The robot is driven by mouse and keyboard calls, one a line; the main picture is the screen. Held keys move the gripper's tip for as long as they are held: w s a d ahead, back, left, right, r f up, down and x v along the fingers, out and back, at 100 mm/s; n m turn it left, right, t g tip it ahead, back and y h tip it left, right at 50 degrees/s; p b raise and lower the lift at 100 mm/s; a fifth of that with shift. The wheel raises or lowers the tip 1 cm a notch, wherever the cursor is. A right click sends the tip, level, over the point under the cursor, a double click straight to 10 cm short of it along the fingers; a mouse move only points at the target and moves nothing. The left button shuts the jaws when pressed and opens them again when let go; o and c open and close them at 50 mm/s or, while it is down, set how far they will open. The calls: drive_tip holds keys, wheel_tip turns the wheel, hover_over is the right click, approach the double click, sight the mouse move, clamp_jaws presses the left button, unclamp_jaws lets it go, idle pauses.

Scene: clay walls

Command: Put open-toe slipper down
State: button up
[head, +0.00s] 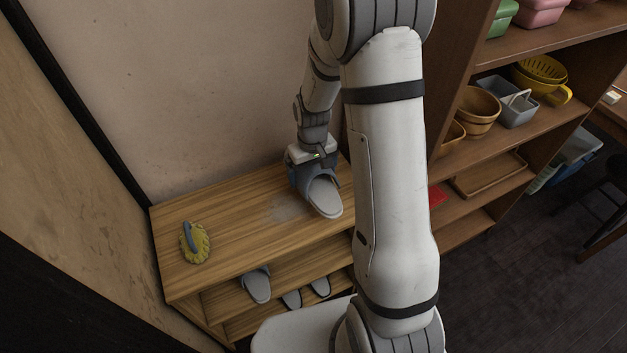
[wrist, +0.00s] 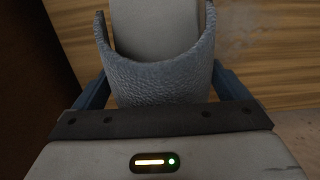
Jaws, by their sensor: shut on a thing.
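The open-toe slipper (head: 324,196) is grey with a blue-grey strap. My gripper (head: 308,172) is shut on it at the strap, above the right part of the wooden rack's top (head: 240,225). In the wrist view the textured strap of the slipper (wrist: 160,78) sits between the blue fingers of my gripper (wrist: 162,92), with the pale sole beyond it. I cannot tell whether the sole touches the wood. The fingertips are mostly hidden by the strap.
A yellow brush with a grey handle (head: 195,243) lies at the left of the rack top. A grey slipper (head: 257,285) and darker footwear (head: 292,299) sit on lower shelves. A bookcase with baskets (head: 478,108) stands right. The top's middle is clear.

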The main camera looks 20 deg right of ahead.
wheel_tip(320, 180, up, 4)
drive_tip(key=shift+r, duration=0.1)
drive_tip(key=f, duration=0.2)
drive_tip(key=w+f+m, duration=0.1)
drive_tip(key=f, duration=0.1)
drive_tip(key=w+f+m+p, duration=0.1)
drive_tip(key=f, duration=0.2)
drive_tip(key=shift+w, duration=0.1)
